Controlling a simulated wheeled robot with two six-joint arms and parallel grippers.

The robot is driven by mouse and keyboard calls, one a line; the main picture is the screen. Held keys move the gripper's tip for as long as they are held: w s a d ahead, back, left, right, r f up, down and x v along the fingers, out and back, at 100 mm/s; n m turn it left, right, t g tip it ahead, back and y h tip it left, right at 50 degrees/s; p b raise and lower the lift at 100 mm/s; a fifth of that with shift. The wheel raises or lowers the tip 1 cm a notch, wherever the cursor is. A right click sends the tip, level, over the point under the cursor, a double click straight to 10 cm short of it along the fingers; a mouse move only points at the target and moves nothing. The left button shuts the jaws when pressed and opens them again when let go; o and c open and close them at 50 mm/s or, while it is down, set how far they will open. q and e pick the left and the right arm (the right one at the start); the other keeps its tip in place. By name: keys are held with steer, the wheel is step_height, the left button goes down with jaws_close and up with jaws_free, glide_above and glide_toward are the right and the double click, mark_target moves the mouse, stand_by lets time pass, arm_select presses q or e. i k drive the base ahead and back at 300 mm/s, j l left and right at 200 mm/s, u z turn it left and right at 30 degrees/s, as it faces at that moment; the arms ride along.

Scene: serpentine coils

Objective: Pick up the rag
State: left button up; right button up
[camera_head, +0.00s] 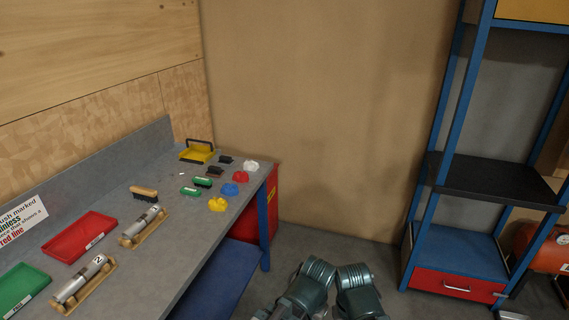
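Several small crumpled, cloth-like pieces lie in a row near the right end of the grey bench (190,230). They are a white rag (250,166), a red rag (240,177), a blue rag (229,189) and a yellow rag (217,204). Each lies apart from the others. Two teal-grey parts of my own arms show at the bottom centre, below and right of the bench. No fingertips of my left or right gripper can be seen, and neither arm touches a rag.
Beside the rags lie green and dark blocks (190,191), a wooden brush (144,194) and a yellow tray (197,154). Red (79,237) and green (20,286) trays and two metal cylinders on wooden cradles are nearer.

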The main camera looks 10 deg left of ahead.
mark_target(232, 190)
steer(key=i+l, duration=0.1)
steer(key=i, duration=0.65)
steer(key=i+l+u, duration=0.1)
steer(key=i, duration=0.65)
steer(key=i+l+u, duration=0.1)
steer(key=i+u, duration=0.35)
steer(key=i+l+u, duration=0.25)
steer(key=u, duration=0.15)
steer(key=i+l+u, duration=0.3)
steer(key=u, duration=0.15)
steer(key=i+l+u, duration=0.25)
steer(key=l+u, duration=0.2)
steer(key=i+l+u, duration=0.1)
steer(key=l+u, duration=0.3)
steer(key=l, duration=0.15)
